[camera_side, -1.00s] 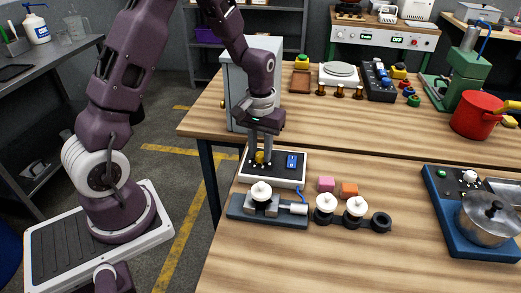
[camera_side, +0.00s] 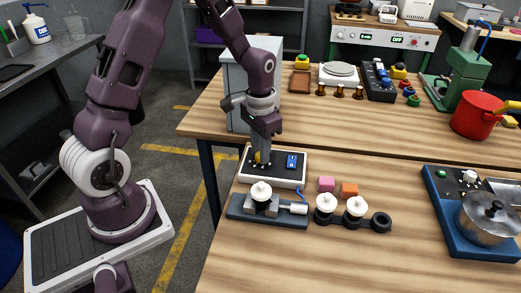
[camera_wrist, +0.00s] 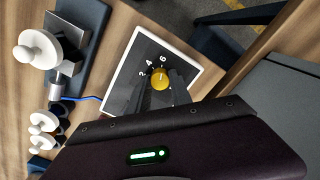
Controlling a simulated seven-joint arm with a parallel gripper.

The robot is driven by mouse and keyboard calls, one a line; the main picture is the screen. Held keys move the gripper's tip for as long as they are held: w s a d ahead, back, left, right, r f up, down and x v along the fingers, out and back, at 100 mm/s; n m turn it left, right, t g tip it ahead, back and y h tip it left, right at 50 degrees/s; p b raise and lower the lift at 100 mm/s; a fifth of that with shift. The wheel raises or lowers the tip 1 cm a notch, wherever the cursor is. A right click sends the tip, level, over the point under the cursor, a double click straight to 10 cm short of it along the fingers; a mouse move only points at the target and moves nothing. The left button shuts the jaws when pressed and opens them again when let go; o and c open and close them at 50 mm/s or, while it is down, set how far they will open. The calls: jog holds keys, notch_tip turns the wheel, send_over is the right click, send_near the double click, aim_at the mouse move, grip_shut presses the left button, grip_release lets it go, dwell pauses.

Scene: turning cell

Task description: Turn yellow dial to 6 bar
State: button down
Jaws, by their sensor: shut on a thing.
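The yellow dial (camera_side: 257,158) sits on a black panel with a white frame (camera_side: 301,181) on the wooden table. In the wrist view the yellow dial (camera_wrist: 161,79) shows at the fingertips, with the numbers 2, 4 and 6 printed around its upper left side. The 6 is just above the dial. My gripper (camera_side: 261,154) points down over the panel, its fingers shut on the dial from both sides. The wrist view shows my gripper (camera_wrist: 163,84) at the dial too. The exact pointer direction is too small to tell.
A blue-grey fixture (camera_side: 236,208) with a white knob stands in front. A tall grey cabinet (camera_side: 237,90) stands close behind.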

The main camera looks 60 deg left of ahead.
dwell(0.3)
jog(key=c, duration=1.2)
grip_release()
jog(key=shift+o, duration=0.2)
jog(key=shift+r, duration=0.1)
notch_tip(320, 180, up, 7)
jog(key=shift+f, duration=0.15)
